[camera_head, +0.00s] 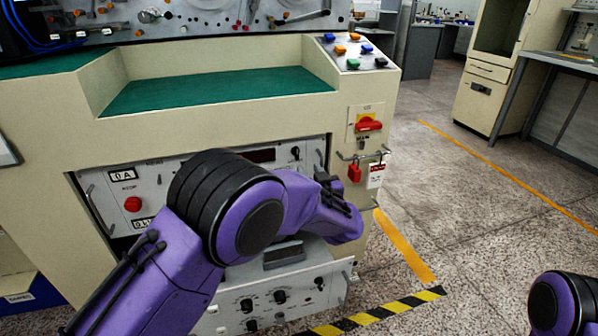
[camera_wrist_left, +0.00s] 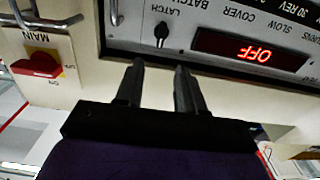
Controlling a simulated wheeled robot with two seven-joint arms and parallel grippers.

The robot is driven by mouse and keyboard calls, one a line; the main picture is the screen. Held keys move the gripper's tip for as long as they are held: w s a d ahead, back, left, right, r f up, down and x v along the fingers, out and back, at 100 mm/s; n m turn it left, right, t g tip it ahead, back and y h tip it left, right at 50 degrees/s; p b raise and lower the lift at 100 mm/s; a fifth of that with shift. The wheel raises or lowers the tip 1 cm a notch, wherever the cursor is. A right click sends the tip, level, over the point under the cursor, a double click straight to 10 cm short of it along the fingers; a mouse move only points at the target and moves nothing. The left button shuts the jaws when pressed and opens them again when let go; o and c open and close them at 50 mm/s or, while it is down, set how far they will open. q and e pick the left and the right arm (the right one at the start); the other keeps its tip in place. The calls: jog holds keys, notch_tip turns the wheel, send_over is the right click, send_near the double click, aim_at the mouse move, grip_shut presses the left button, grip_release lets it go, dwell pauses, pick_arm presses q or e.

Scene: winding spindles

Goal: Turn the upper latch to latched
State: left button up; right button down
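The upper latch is a small black knob (camera_wrist_left: 161,33) under the upside-down label LATCH on the upper white panel in the left wrist view. A black knob at the right end of that panel shows in the head view (camera_head: 295,152). My left gripper (camera_wrist_left: 159,67) is open and empty, with a narrow gap between its black fingers. The fingertips point toward the knob and look apart from it. In the head view the left gripper (camera_head: 325,181) is in front of the panel's right end, and my arm hides much of the panel. My right gripper is out of view.
A lit red display (camera_wrist_left: 245,51) reads OFF beside the knob. A red MAIN switch (camera_wrist_left: 37,65) and a metal handle (camera_wrist_left: 45,18) are close on the other side. A red padlock (camera_head: 355,173) and tag (camera_head: 376,174) hang at the cabinet's right edge. A lower panel (camera_head: 255,300) has several knobs.

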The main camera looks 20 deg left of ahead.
aim_at(298, 152)
pick_arm(q)
jog(key=b+x, duration=0.1)
jog(key=x, duration=0.9)
jog(key=shift+w+a, duration=0.15)
jog(key=shift+a, duration=0.05)
grip_shut()
